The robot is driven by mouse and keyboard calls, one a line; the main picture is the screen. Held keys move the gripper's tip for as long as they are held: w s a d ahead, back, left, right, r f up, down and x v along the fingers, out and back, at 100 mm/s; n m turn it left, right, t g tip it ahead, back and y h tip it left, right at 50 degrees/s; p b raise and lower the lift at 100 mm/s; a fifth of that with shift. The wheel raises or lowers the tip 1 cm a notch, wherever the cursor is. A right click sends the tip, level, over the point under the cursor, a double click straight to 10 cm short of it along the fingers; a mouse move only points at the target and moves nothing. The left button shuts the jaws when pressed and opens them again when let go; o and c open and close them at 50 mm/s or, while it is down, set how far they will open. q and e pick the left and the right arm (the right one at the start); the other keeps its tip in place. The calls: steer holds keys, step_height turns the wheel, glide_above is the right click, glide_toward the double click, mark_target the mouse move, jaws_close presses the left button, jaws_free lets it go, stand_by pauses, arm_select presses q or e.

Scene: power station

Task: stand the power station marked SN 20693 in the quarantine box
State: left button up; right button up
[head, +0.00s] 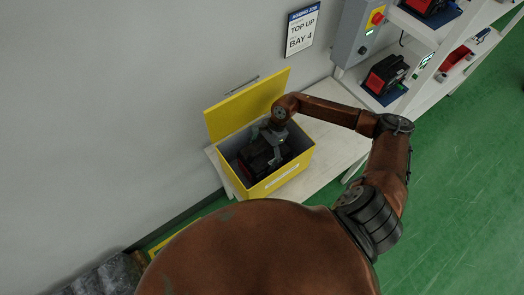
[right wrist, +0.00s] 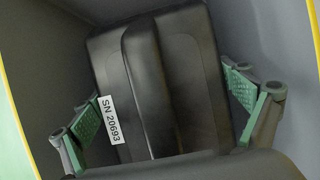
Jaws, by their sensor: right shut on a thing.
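The quarantine box (head: 262,190) is yellow with a grey inside, its lid (head: 245,105) raised on the wall side. The black power station (head: 256,158) is inside the box, below the rim. In the right wrist view the power station (right wrist: 180,75) carries a white label (right wrist: 111,120) reading SN 20693. My right gripper (head: 272,142) reaches down into the box and is shut on the power station; its green-padded fingers (right wrist: 165,118) show on both sides of it. I cannot tell whether the station's base touches the box floor. My left gripper is not in view.
The box stands on a pale bench (head: 335,150) against the grey wall. Another black and red station (head: 385,75) sits on the shelving at right.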

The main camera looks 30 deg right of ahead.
steer(key=shift+w, duration=0.2)
steer(key=o, duration=1.8)
steer(key=shift+s+f, duration=0.15)
steer(key=shift+s, duration=0.1)
steer(key=shift+c, duration=0.2)
steer(key=b+v, duration=0.1)
steer(key=v, duration=1.1)
steer(key=shift+b, duration=0.35)
